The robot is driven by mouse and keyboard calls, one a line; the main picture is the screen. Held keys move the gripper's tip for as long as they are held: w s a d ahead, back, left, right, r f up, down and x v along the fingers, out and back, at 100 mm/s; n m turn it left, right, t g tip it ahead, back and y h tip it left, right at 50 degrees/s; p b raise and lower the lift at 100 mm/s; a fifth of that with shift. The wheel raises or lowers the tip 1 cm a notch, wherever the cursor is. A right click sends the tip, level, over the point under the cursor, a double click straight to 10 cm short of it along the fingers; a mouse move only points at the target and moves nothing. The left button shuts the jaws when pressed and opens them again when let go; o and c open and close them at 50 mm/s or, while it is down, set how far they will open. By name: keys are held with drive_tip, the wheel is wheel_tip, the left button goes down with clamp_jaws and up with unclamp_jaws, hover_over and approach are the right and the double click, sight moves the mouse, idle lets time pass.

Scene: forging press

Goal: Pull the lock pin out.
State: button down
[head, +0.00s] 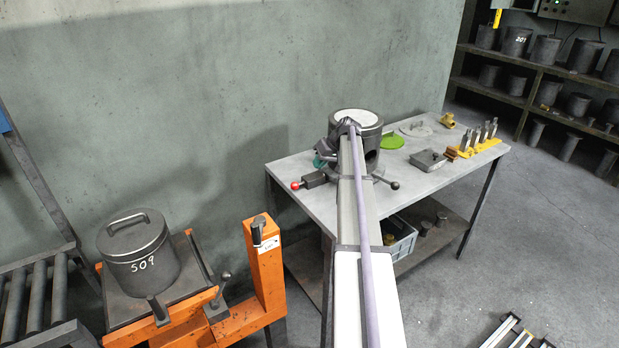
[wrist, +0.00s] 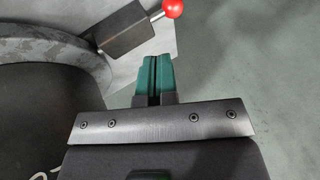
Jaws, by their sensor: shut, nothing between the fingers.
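A red ball knob (wrist: 172,8) on a short rod sticks out of a dark block (wrist: 130,28) at the top of the wrist view. It looks like the lock pin, but I cannot be sure. In the head view the red knob (head: 295,185) points left from the dark block (head: 315,179) beside the round vessel (head: 371,130) on the table. My gripper (wrist: 152,62) has teal fingers, shut and empty, below the block and apart from the knob. In the head view my arm hides part of the vessel, and a bit of teal shows left of it.
The grey table (head: 305,201) also carries a black-knobbed lever (head: 393,184), a green lid (head: 392,141), a flat grey box (head: 428,159) and a yellow tool rack (head: 476,148). An orange stand (head: 266,280) and a lidded pot (head: 141,265) stand at left. A wall is behind.

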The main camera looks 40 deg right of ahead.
sight(301, 183)
drive_tip(key=b+x, duration=0.8)
drive_tip(key=x, duration=0.2)
drive_tip(key=shift+s+f, duration=0.1)
drive_tip(key=shift+s, duration=0.05)
